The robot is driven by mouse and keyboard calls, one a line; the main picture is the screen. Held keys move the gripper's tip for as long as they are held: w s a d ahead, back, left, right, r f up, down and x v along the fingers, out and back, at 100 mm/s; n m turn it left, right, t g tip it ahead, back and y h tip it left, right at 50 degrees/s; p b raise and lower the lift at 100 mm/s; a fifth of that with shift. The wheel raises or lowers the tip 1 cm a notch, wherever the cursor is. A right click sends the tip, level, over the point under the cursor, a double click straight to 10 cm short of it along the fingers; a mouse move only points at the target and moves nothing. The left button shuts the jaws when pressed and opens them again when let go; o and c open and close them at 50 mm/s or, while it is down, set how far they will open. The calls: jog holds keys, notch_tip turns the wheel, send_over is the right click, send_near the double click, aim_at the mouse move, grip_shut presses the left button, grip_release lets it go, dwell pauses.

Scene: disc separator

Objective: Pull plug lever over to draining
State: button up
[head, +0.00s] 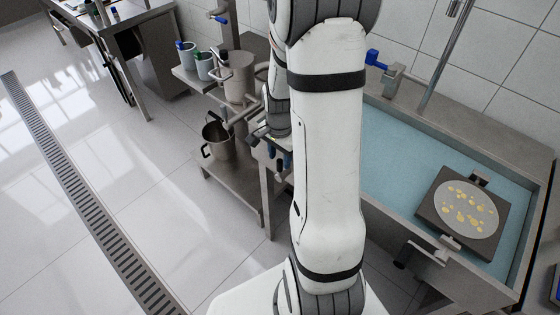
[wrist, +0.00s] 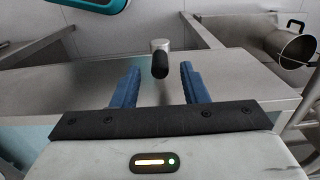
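In the wrist view, a short metal stub with a black grip (wrist: 160,64), apparently the plug lever, stands out from a grey metal face. The grip points toward the camera. My gripper (wrist: 160,82) has its blue fingers apart on either side of the grip in the picture, with nothing held. The grip appears just beyond the fingertips; I see no contact. In the head view, my gripper (head: 278,155) is partly hidden behind my arm, at the left end of the sink (head: 400,213). That lever is hidden there. The sink holds blue water.
A dark block with a round plate (head: 466,209) of yellow pieces sits in the sink. A black-ended handle (head: 403,256) sticks out at the sink's front. A steel pot (head: 218,140) stands on a low shelf near my gripper. Open tiled floor lies left.

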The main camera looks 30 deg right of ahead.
aim_at(280, 171)
jog(key=shift+f, duration=2)
jog(key=shift+c, duration=0.2)
grip_shut()
